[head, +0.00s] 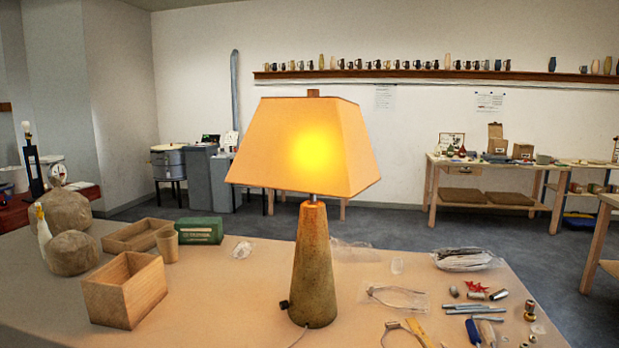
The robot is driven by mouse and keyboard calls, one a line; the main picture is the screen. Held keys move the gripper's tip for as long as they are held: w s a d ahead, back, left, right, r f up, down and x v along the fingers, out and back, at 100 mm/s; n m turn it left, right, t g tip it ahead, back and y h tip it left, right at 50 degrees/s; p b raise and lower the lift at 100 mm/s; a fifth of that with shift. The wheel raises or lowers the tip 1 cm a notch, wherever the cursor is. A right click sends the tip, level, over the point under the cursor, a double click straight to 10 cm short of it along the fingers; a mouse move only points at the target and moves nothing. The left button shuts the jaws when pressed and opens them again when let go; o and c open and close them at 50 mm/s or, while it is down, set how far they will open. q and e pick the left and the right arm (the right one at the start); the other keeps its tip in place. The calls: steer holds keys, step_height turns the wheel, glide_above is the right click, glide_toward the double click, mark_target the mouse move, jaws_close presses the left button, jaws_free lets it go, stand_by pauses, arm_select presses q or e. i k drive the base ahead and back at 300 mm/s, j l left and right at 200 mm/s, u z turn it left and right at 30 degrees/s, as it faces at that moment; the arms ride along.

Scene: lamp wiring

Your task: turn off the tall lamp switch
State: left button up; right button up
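A lamp (314,265) with a tapered, stone-like base stands upright on the near table. Its yellow-orange shade (300,180) glows brightly, so the lamp is lit. A small dark piece (284,305), which looks like a switch, sits low on the left side of the base. A pale cord (299,336) runs from near it towards the bottom edge of the picture. Neither of my grippers is in view.
Left of the lamp are an open wooden box (125,290), a cup (167,246), a green box (199,231) and rounded clay-like lumps. Tools and small metal parts lie to the right. A slim black shadeless lamp (34,170) stands far left. Table (220,300) left of the base is clear.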

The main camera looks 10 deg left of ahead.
mark_target(284, 304)
steer(key=i+j, duration=0.2)
steer(key=j, duration=0.15)
steer(key=i+j, duration=0.2)
steer(key=j, duration=0.15)
steer(key=i+j, duration=0.2)
steer(key=j, duration=0.15)
steer(key=i+j, duration=0.2)
steer(key=j, duration=0.15)
